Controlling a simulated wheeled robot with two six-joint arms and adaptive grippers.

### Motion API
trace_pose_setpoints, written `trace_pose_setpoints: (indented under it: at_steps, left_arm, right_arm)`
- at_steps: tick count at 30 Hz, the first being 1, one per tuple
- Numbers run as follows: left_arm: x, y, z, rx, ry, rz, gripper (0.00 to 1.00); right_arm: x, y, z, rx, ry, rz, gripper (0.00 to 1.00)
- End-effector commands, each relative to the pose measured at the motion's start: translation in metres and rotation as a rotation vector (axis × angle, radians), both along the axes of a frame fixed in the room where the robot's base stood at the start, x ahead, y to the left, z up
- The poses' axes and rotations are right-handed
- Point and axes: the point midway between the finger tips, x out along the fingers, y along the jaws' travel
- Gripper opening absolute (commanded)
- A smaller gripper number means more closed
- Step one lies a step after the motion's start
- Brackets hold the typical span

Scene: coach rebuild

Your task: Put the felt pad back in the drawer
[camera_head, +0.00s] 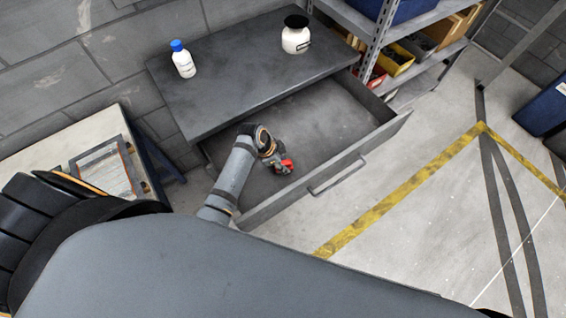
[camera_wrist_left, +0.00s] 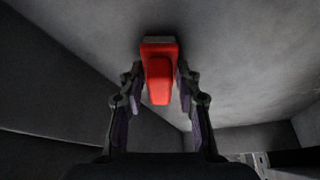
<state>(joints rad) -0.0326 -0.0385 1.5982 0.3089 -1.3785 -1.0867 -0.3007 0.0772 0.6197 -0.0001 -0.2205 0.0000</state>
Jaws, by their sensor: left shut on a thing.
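The felt pad (camera_head: 287,166) is a small red block with a grey face at its far end. My left gripper (camera_head: 279,161) is shut on it, inside the open drawer (camera_head: 335,118), over the drawer's left part. In the left wrist view the felt pad (camera_wrist_left: 160,74) sits between the two fingertips of my left gripper (camera_wrist_left: 160,84). Its grey end faces the grey drawer floor (camera_wrist_left: 240,60); I cannot tell whether it touches. My right gripper is not in view.
The dark cabinet top (camera_head: 240,80) above the drawer carries a blue-capped white bottle (camera_head: 183,61) and a black-lidded white jar (camera_head: 296,36). The drawer front with its handle (camera_head: 337,176) stands pulled out. Shelves with bins (camera_head: 396,60) are at the right. The drawer's right part is bare.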

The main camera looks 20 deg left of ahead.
Motion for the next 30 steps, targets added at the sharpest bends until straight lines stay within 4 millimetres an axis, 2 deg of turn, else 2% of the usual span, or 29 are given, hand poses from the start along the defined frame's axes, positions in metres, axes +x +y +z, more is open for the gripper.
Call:
trace_pose_setpoints:
  at_steps: [3, 4, 9, 17, 20, 30]
  left_arm:
    - [0.000, 0.000, -0.002, 0.000, 0.000, 0.000, 0.04]
    - [0.000, 0.000, -0.002, 0.000, 0.000, 0.000, 0.36]
    - [0.000, 0.000, -0.002, 0.000, 0.000, 0.000, 0.56]
    - [0.000, 0.000, -0.001, 0.000, 0.000, 0.000, 0.56]
    - [-0.001, 0.002, 0.005, 0.001, 0.000, 0.000, 0.56]
    - [-0.015, 0.029, 0.077, 0.003, -0.003, 0.000, 0.56]
  right_arm:
    - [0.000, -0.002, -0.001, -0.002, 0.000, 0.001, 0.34]
    - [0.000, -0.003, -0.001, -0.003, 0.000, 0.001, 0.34]
    - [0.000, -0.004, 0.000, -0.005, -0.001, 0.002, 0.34]
    - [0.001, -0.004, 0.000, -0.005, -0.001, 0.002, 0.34]
    - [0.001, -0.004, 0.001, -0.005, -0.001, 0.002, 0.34]
    - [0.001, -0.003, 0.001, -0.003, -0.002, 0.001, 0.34]
